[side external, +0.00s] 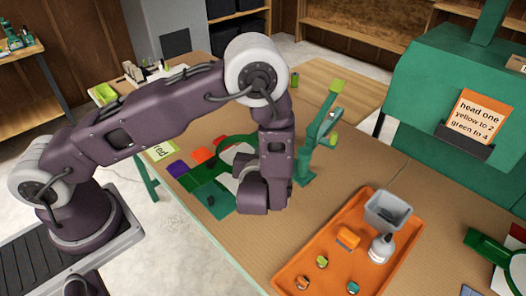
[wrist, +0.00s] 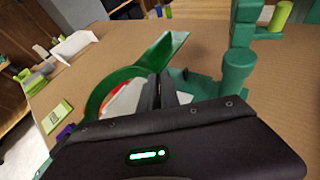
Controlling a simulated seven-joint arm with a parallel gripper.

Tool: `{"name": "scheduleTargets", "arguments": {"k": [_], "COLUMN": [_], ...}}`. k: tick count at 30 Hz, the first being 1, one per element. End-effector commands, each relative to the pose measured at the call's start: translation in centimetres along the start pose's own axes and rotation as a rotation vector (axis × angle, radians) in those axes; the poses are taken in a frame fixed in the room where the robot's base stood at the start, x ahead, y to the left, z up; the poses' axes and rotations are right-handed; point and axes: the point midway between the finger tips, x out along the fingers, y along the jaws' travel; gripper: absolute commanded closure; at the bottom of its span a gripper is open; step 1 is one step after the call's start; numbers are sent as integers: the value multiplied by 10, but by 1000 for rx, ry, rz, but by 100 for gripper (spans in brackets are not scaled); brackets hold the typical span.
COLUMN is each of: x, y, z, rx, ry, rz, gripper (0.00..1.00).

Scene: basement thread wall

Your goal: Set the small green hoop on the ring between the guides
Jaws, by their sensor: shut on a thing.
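A green hoop with a flared tab shows in the wrist view (wrist: 95,98) and, partly hidden, in the side view (side external: 226,143). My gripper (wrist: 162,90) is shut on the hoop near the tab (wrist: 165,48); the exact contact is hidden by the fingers. In the side view my gripper (side external: 262,193) hangs low over the bench, and its fingertips are hidden. A green stand with arms (side external: 310,145) rises just right of my gripper and also shows in the wrist view (wrist: 238,70). I cannot make out the ring or the guides clearly.
Purple (side external: 177,169) and red (side external: 201,155) patches lie left of my gripper. An orange tray (side external: 300,262) with a grey cup (side external: 387,210), a bottle and small parts lies at front right. A large green machine (side external: 430,90) stands behind it. Bare bench lies between.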

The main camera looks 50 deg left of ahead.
Motion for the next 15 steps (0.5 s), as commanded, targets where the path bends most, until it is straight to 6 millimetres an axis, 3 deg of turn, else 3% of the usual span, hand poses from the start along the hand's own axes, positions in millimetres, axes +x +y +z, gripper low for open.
{"name": "scheduleTargets", "arguments": {"k": [15], "x": [7], "y": [-1], "z": [-16], "rx": [1], "ry": [-1], "rz": [-1], "gripper": [100]}}
